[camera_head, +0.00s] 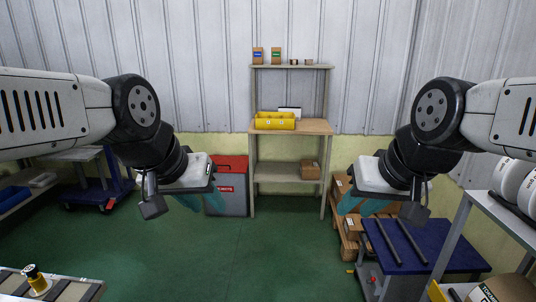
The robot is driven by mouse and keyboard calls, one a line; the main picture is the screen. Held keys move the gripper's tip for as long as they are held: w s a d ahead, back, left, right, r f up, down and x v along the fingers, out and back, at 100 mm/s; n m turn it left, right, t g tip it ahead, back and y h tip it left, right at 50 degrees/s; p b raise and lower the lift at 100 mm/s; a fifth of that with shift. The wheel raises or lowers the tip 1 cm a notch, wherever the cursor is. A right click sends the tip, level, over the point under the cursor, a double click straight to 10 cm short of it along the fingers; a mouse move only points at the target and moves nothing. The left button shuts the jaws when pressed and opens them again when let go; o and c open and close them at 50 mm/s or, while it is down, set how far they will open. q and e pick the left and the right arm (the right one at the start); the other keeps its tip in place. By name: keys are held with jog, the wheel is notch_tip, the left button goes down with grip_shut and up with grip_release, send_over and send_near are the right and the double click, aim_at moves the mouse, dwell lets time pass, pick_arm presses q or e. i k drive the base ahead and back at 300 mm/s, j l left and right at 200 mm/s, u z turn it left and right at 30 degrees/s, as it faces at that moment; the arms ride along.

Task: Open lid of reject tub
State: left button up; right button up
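The reject tub (233,203) is a grey bin standing on the green floor against the back wall, left of the shelf unit. Its red lid (232,162) lies over the top and looks closed. A red label is on its front. My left gripper (204,202) has teal fingers spread apart, open and empty. It hangs in front of the tub's left side in the picture and hides part of it; it looks well nearer to me than the tub. My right gripper (362,205) is also open and empty, off to the right in front of a pallet.
A shelf unit (291,128) with a yellow bin (274,121) stands right of the tub. Cartons lie on a pallet (349,246), beside a blue cart (430,250). A conveyor (65,289) is at the lower left. The green floor (270,250) in the middle is clear.

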aim_at(226, 163)
jog(key=i+u, duration=0.1)
jog(key=i, duration=0.95)
jog(key=i+l, duration=0.1)
jog(key=i, duration=1)
jog(key=i+u, duration=0.2)
jog(key=i, duration=0.25)
jog(key=i+u, duration=0.25)
jog(key=i, duration=0.25)
jog(key=i+l+u, duration=0.2)
jog(key=i, duration=0.25)
jog(key=i+l+u, duration=0.25)
jog(key=i, duration=0.2)
jog(key=i+l+u, duration=0.2)
jog(key=i, duration=0.2)
